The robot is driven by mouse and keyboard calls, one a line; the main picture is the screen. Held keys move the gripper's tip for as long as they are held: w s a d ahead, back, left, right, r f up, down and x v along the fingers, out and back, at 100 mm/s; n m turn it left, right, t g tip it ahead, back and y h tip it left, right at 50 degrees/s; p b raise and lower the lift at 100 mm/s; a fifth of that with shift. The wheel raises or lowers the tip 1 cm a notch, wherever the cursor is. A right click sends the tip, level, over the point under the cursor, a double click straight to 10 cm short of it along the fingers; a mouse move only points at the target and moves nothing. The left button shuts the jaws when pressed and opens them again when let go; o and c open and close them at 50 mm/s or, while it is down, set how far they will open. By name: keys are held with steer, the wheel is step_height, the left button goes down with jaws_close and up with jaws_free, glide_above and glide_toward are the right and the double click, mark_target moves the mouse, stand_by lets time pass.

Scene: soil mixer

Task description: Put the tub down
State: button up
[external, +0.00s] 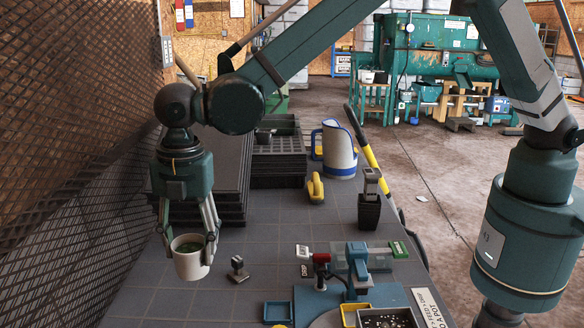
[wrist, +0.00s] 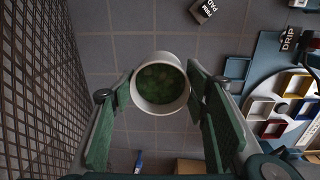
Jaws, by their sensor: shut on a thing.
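The tub (external: 188,264) is a white round cup with green matter inside. It hangs upright between the fingers of my gripper (external: 188,232), over the left part of the grey tiled table (external: 195,306). The wrist view shows the tub's rim (wrist: 160,110) between the two green finger pads of my gripper (wrist: 160,92), which is shut on it. I cannot tell whether the tub's bottom touches the table or is a little above it.
A small stamp-like pad (external: 238,270) stands just right of the tub. Further right is a blue station (external: 350,282) with small trays. Stacked black trays (external: 290,170), a white-blue jug (external: 338,150) and a black pot (external: 369,212) stand behind. A mesh wall (external: 60,200) borders the left.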

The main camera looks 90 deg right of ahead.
steer(key=s+d+n+b, duration=0.2)
steer(key=s+d, duration=2.4)
steer(key=s, duration=0.2)
steer(key=shift+d+b, duration=0.15)
steer(key=shift+b, duration=0.2)
steer(key=shift+f+b, duration=0.55)
steer(key=shift+f, duration=2.6)
steer(key=shift+c, duration=0.2)
steer(key=shift+f+b, duration=0.35)
steer(key=shift+f, duration=1.5)
steer(key=shift+f, duration=0.15)
